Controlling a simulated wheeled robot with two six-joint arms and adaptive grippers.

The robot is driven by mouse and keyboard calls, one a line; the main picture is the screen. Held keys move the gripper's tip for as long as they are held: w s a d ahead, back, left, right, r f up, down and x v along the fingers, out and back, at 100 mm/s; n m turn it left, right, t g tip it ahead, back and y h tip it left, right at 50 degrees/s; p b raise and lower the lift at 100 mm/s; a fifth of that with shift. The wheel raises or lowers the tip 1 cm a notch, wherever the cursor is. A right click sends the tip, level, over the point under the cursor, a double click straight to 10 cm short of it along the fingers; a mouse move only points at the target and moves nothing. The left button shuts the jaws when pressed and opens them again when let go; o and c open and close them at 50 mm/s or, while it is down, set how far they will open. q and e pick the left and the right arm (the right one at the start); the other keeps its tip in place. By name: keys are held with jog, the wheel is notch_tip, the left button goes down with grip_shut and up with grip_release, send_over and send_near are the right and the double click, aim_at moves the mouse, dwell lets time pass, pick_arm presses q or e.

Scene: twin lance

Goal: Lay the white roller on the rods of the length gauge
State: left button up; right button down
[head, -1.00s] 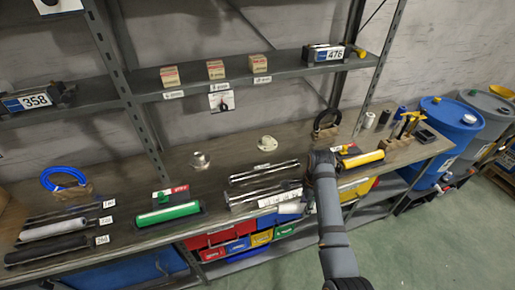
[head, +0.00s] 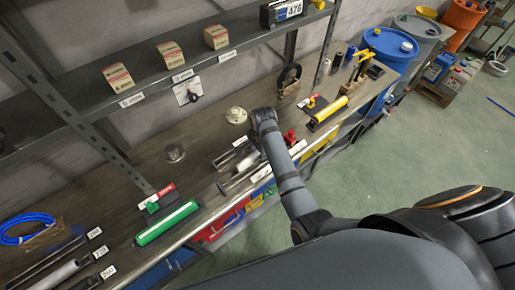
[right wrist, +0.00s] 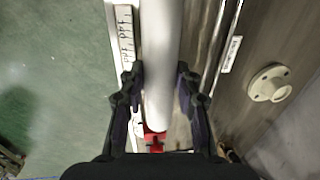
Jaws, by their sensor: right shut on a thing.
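In the right wrist view the white roller (right wrist: 162,45) lies lengthwise between the fingers of my right gripper (right wrist: 160,75), which is shut on it. A red end piece (right wrist: 155,136) shows at the roller's near end. In the head view my right gripper (head: 258,148) is over the length gauge (head: 232,160) at the bench's front, hiding part of its metal rods. The rods (right wrist: 207,45) run beside the roller on its right in the wrist view, with a marked scale strip (right wrist: 125,40) on its left. I cannot tell whether the roller touches the rods. My left gripper is out of view.
A green roller (head: 168,222) lies left of the gauge and a yellow roller (head: 330,110) right of it. A round pale flange (head: 236,115) and a metal part (head: 174,153) stand behind. Shelf uprights rise behind the bench. Coloured bins (head: 215,228) sit below.

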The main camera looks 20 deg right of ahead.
notch_tip(320, 180, down, 3)
jog(key=shift+d+f, duration=0.15)
jog(key=shift+f, duration=0.05)
jog(key=shift+s+f+b, duration=0.1)
jog(key=shift+f+b, duration=0.25)
jog(key=shift+b, duration=0.1)
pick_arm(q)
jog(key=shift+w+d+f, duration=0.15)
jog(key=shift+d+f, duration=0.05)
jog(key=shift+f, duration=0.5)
pick_arm(e)
jog(key=shift+f, duration=0.55)
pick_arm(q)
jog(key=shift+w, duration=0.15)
pick_arm(e)
jog(key=c, duration=1.1)
grip_release()
jog(key=shift+o, duration=1.2)
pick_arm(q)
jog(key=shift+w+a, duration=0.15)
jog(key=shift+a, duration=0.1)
